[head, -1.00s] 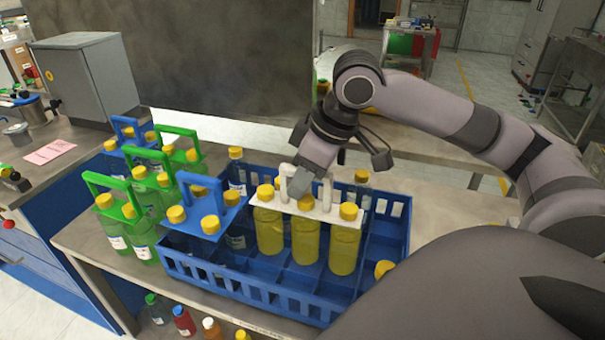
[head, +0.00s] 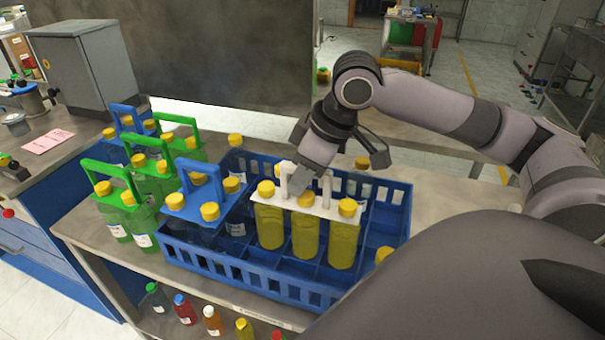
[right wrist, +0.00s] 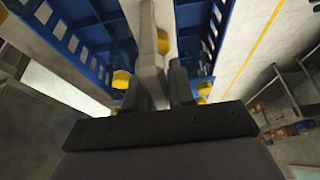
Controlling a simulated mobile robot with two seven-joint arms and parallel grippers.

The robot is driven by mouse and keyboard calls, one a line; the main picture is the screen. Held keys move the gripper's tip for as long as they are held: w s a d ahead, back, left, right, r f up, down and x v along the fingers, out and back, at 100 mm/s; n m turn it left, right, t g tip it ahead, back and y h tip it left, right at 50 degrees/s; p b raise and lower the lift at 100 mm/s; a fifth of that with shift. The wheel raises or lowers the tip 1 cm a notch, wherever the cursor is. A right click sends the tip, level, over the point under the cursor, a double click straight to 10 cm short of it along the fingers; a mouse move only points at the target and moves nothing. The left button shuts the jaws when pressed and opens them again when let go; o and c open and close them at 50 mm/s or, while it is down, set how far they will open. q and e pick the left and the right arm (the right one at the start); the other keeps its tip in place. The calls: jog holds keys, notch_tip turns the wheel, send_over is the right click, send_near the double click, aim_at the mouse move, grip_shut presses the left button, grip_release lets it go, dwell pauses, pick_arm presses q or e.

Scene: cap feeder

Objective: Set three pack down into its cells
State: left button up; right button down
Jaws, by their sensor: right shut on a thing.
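The three pack is a row of yellow bottles with yellow caps in a white carrier (head: 325,208), seen in the head view. My right gripper (head: 303,184) is shut on the carrier's white handle from above. The pack hangs upright over the middle of the blue crate (head: 225,268), close to its cells; I cannot tell whether the bottle bottoms are inside them. In the right wrist view the fingers (right wrist: 155,88) close on the pale handle, and yellow caps show beside them. My left gripper is not in view.
A blue carrier (head: 190,205) with yellow-capped bottles is at the crate's left end. Green carriers (head: 112,172) stand on the table left of the crate. Single capped bottles stand at the crate's back and right. Small bottles (head: 183,308) line the shelf below.

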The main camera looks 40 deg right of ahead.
jog(key=shift+f, duration=0.45)
jog(key=c, duration=0.9)
grip_release()
jog(key=shift+p+v, duration=0.3)
jog(key=shift+v, duration=3.25)
